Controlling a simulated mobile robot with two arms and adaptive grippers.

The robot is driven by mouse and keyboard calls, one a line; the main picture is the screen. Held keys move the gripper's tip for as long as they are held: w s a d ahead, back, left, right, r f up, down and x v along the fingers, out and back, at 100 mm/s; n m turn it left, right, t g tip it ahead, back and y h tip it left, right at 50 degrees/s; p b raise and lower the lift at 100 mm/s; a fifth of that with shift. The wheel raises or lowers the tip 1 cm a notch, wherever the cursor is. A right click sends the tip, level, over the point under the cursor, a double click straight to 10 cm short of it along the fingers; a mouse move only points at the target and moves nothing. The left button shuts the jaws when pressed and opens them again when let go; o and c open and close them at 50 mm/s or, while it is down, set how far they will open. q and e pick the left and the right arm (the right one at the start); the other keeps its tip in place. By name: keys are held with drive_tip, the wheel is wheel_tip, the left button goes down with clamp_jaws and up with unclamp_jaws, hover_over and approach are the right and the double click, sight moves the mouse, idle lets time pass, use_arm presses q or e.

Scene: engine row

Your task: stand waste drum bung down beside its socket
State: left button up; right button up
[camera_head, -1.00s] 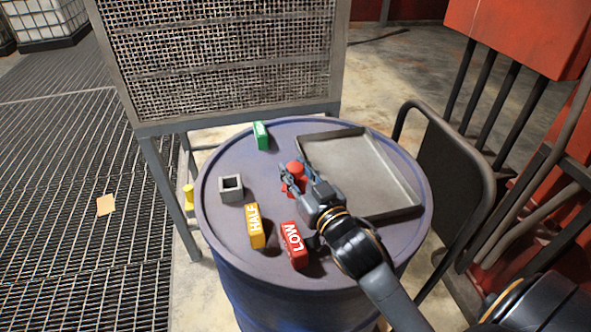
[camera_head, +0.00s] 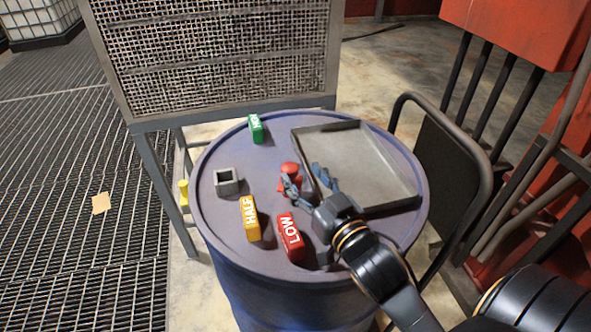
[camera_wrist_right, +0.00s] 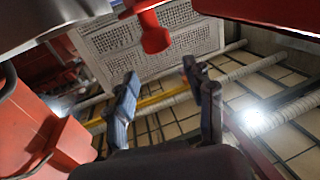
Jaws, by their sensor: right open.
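The red drum bung (camera_head: 290,169) stands upright on the blue drum top (camera_head: 262,258), its rounded red head uppermost and its lower part partly hidden by a finger. The grey square socket (camera_head: 227,182) with a dark hole is to its left, apart from it. My right gripper (camera_head: 306,182) is open and empty, one finger in front of the bung and the other to its right. In the right wrist view, the open fingers (camera_wrist_right: 165,105) show with nothing between them; a red knobbed piece above, seemingly the bung (camera_wrist_right: 154,38), hangs in the picture. My left gripper is not in view.
A yellow HALF block (camera_head: 251,219) and a red LOW block (camera_head: 290,237) lie at the front of the drum top. A green block (camera_head: 256,128) is at the back. A grey tray (camera_head: 385,205) covers the right side. A mesh panel stands behind.

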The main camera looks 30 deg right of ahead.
drive_tip(key=shift+s+r, duration=0.15)
drive_tip(key=shift+s, duration=0.5)
